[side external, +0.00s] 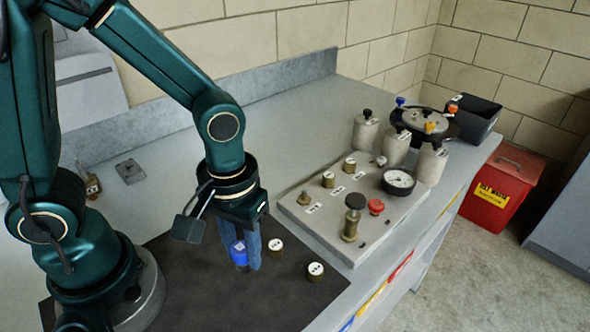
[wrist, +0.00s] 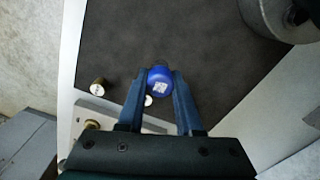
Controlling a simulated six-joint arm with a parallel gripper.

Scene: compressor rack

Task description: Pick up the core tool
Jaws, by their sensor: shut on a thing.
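A blue-topped piece with a white label (side external: 238,246), which I take to be the core tool, is between the fingers of my gripper (side external: 246,258). In the wrist view its round blue top (wrist: 160,77) sits between the two blue fingertips (wrist: 160,84). My gripper is shut on it, pointing down over the dark mat (side external: 190,300). The fingers hide part of it in the side view. I cannot tell whether its lower end touches the mat.
Two white-topped brass pieces (side external: 275,247) (side external: 315,271) stand on the mat close to the right of my gripper. A panel (side external: 348,248) with a gauge (side external: 398,181), a red knob (side external: 376,206) and fittings lies farther right. Canisters (side external: 365,133) stand behind it.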

